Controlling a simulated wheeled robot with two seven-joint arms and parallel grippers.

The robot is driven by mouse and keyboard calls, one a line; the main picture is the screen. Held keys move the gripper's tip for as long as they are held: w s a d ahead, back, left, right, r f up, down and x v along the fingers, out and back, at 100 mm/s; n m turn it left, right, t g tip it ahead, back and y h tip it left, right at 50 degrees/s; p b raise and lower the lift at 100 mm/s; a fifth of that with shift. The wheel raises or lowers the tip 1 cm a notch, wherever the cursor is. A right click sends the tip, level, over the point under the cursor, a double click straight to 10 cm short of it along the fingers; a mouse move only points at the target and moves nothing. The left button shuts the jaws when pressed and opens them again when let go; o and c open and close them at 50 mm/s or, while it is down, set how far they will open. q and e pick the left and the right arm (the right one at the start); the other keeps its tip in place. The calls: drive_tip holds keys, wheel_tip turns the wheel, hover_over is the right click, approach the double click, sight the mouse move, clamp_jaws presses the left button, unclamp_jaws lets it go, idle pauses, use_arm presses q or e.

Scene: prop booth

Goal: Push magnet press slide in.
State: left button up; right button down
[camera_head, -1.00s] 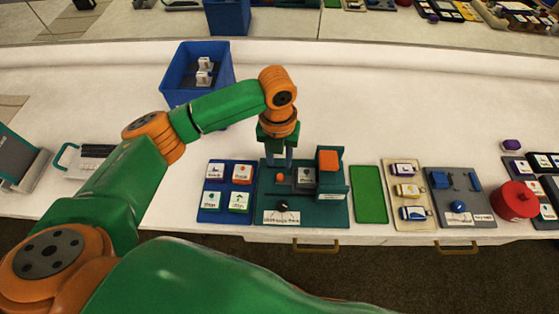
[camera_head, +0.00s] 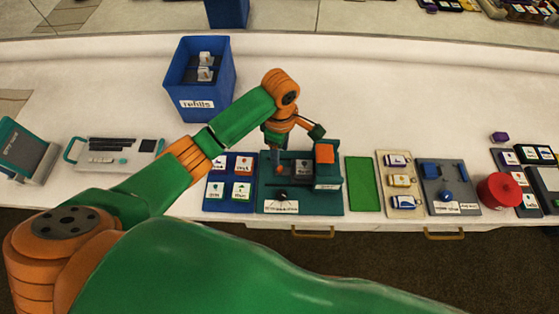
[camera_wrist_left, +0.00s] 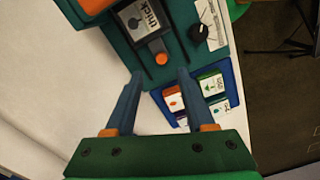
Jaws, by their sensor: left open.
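The magnet press (camera_head: 330,205) is a teal base near the table's front edge, with an orange block (camera_head: 324,153) on its right housing. Its slide carries a dark tile (camera_head: 302,167); in the left wrist view this tile (camera_wrist_left: 137,18) reads "thick". An orange knob (camera_wrist_left: 159,58) sits at the slide's end. My left gripper (camera_head: 277,170) is over the press's left side. In the left wrist view the gripper (camera_wrist_left: 158,72) is open and empty, its fingertips apart and pointing toward the knob. Contact cannot be told. My right gripper is not in view.
A blue tray of labelled tiles (camera_head: 229,204) lies left of the press, a green mat (camera_head: 363,185) right of it. A black dial (camera_wrist_left: 199,32) is on the press. A blue refills bin (camera_head: 200,104) stands behind. The table behind the press is mostly clear.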

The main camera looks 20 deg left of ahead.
sight(279, 168)
use_arm(q)
drive_tip(key=shift+s+n, duration=0.1)
drive_tip(key=shift+n, duration=0.9)
drive_tip(key=shift+f+n, duration=0.3)
drive_tip(key=shift+f, duration=0.1)
wheel_tip(279, 168, down, 6)
drive_tip(key=shift+f+b, duration=0.25)
drive_tip(key=shift+b, duration=0.15)
clamp_jaws()
